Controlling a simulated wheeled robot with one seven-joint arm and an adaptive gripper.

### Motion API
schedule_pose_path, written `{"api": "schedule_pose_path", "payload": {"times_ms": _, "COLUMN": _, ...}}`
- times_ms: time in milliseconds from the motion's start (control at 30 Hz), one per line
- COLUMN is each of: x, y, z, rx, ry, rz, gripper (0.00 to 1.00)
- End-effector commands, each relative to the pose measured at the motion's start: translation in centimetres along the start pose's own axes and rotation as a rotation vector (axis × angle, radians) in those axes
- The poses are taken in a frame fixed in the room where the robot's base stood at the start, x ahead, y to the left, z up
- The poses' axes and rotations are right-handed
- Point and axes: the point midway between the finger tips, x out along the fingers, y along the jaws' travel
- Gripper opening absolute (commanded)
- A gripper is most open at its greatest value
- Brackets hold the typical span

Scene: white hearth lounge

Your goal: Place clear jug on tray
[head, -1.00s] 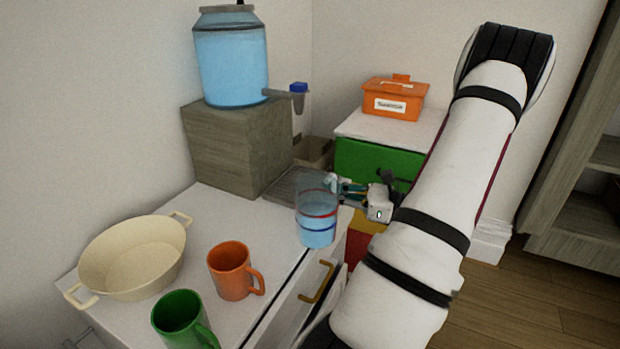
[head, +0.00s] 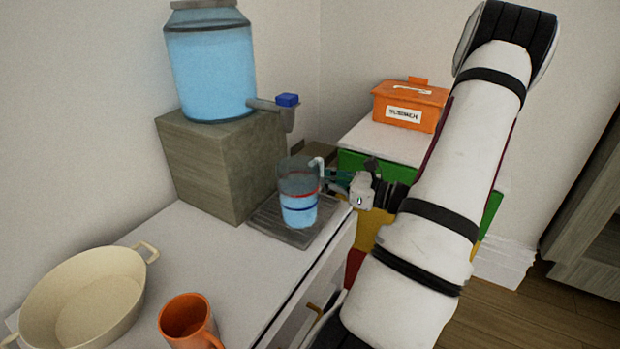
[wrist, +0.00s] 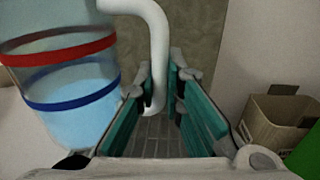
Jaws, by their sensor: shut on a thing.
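The clear jug (head: 298,208) holds blue water and has a red band, a blue band and a white handle. It is upright in front of the grey slatted tray (head: 268,229) in the head view, over or on it. I cannot tell whether its base touches the tray. My gripper (head: 328,182) comes from the right and is shut on the jug's handle. In the wrist view the jug (wrist: 70,85) is at the left, with the handle (wrist: 158,60) between the teal fingers (wrist: 160,112). Tray slats (wrist: 152,138) show below the fingers.
A water dispenser (head: 212,70) on a wooden block (head: 215,165) stands behind, its tap (head: 285,108) above the jug. A cream basin (head: 85,305) and an orange mug (head: 188,322) are at the front left. An orange box (head: 410,105) sits on a coloured drawer unit at right.

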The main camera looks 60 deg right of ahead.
Motion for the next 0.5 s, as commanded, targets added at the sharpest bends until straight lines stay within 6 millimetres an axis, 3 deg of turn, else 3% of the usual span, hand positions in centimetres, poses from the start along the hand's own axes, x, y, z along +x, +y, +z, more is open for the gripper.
{"api": "schedule_pose_path", "payload": {"times_ms": 233, "x": 3.7, "y": -4.3, "z": -0.5, "rx": -0.002, "ry": -0.003, "rz": 0.002, "gripper": 0.00}}
{"api": "schedule_pose_path", "payload": {"times_ms": 500, "x": 5.1, "y": -6.2, "z": -0.7, "rx": 0.001, "ry": -0.003, "rz": 0.001, "gripper": 0.00}}
